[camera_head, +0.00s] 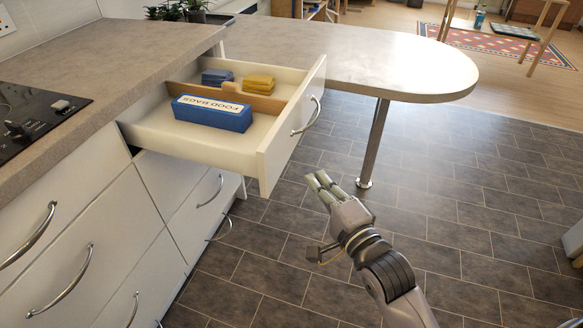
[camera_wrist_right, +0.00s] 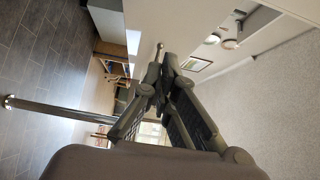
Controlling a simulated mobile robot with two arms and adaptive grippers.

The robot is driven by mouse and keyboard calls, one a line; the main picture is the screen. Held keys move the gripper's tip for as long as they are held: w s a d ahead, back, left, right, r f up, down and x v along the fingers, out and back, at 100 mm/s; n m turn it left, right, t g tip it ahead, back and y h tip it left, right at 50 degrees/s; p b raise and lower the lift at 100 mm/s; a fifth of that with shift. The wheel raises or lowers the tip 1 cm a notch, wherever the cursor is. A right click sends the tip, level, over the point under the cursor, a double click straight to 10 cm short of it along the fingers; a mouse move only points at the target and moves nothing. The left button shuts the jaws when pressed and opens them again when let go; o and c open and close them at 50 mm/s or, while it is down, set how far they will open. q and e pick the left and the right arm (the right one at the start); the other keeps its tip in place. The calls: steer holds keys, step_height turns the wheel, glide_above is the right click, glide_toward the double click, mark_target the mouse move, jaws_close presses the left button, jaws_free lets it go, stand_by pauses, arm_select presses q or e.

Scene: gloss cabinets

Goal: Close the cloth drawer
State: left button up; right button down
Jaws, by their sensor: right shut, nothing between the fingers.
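The open drawer (camera_head: 281,138) is pulled well out from under the worktop in the head view. Its white front has a curved metal handle (camera_head: 306,115). Inside are a blue food bags box (camera_head: 212,113), a wooden divider (camera_head: 225,96), folded blue cloths (camera_head: 217,77) and yellow cloths (camera_head: 258,84). My right gripper (camera_head: 318,181) is in front of the drawer front, lower in the picture and apart from it. Its fingers are shut and empty, and they meet in the right wrist view (camera_wrist_right: 158,86). My left gripper is out of view.
A rounded worktop (camera_head: 420,68) on a metal leg (camera_head: 374,143) extends beyond the drawer. Other handled drawers (camera_head: 100,255) line the left below the hob (camera_head: 28,115). Tiled floor (camera_head: 470,235) is clear on the right.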

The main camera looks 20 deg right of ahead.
mark_target(282, 153)
steer(key=w+a, duration=0.1)
steer(key=w, duration=0.1)
steer(key=w+a, duration=0.1)
steer(key=w, duration=0.1)
steer(key=w+a, duration=0.2)
steer(key=shift+b, duration=0.35)
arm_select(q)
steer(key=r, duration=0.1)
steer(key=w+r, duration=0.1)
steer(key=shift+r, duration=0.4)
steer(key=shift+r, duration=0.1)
